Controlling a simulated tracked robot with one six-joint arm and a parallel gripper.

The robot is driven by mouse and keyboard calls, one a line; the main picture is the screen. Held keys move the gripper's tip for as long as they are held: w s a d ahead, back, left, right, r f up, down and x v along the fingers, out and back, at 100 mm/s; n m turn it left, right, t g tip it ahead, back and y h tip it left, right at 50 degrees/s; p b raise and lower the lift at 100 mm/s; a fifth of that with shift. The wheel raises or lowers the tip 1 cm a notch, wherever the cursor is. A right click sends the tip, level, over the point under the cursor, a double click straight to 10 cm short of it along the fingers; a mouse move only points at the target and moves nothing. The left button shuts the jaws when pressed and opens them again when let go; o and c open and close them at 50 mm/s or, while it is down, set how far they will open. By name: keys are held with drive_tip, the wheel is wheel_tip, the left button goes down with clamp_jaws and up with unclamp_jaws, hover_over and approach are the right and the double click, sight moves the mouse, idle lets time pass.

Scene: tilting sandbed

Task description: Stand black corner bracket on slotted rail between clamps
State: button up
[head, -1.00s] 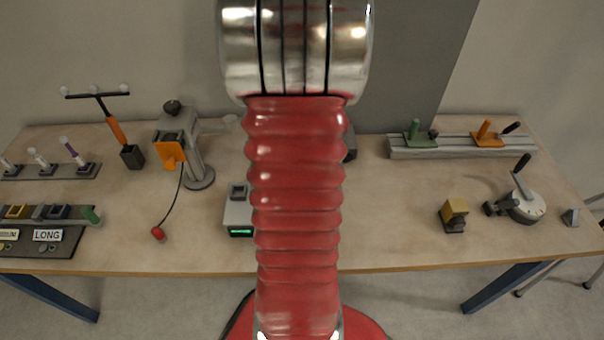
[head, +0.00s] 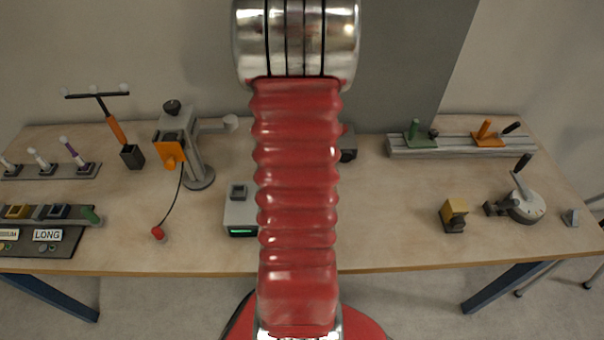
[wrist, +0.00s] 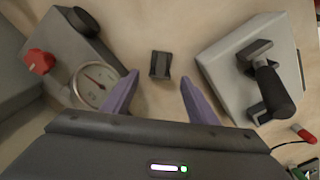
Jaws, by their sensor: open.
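A small black piece (wrist: 160,62), which looks like the corner bracket, lies on the table in the wrist view. My gripper (wrist: 159,77) is open, with its purple fingers spread to either side below the piece in the picture. The fingers do not appear to touch it, and the height gap is hard to judge. In the head view my arm hides this spot. The slotted rail (head: 460,150) lies at the back right of the table. A green clamp (head: 418,133) and an orange clamp (head: 488,135) sit on it, with a bare stretch of rail between them.
In the wrist view, a gauge box (wrist: 72,55) with a red knob stands left of the fingers. A grey block (wrist: 250,65) with a black handle stands close on the right. A yellow-topped block (head: 453,213) and a lever device (head: 524,205) stand on the right.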

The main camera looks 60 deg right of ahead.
wheel_tip(320, 180, down, 5)
drive_tip(key=shift+f, duration=0.1)
idle(0.3)
idle(0.4)
drive_tip(key=c, duration=1.3)
drive_tip(key=shift+o, duration=0.2)
wheel_tip(320, 180, up, 10)
drive_tip(key=shift+r, duration=0.1)
